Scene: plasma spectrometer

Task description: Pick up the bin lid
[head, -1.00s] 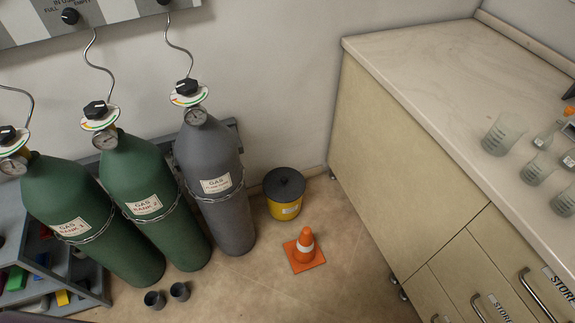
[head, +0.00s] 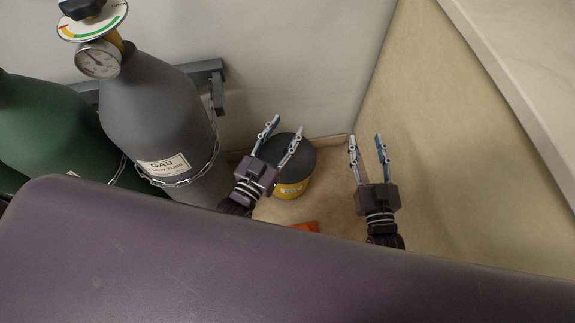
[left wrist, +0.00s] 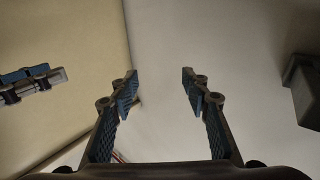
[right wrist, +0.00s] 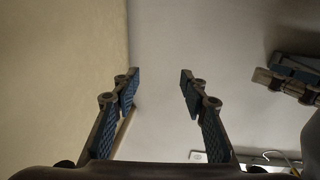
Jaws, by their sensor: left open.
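The yellow bin (head: 291,189) stands on the floor in the corner between the grey gas cylinder and the cabinet. Its dark round lid (head: 293,158) is on top, and its knob is not visible. My left gripper (head: 282,133) is open and empty, and it overlaps the lid in the head view; I cannot tell its height above it. My right gripper (head: 365,143) is open and empty, to the right of the bin, beside the cabinet side. The wrist views show both pairs of fingers apart with only walls between them; the lid is not seen there.
A grey gas cylinder (head: 155,115) with a chain stands close left of the bin, with a green cylinder (head: 50,125) beyond. The cabinet side (head: 460,150) bounds the right. Part of the orange cone (head: 304,227) shows in front of the bin.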

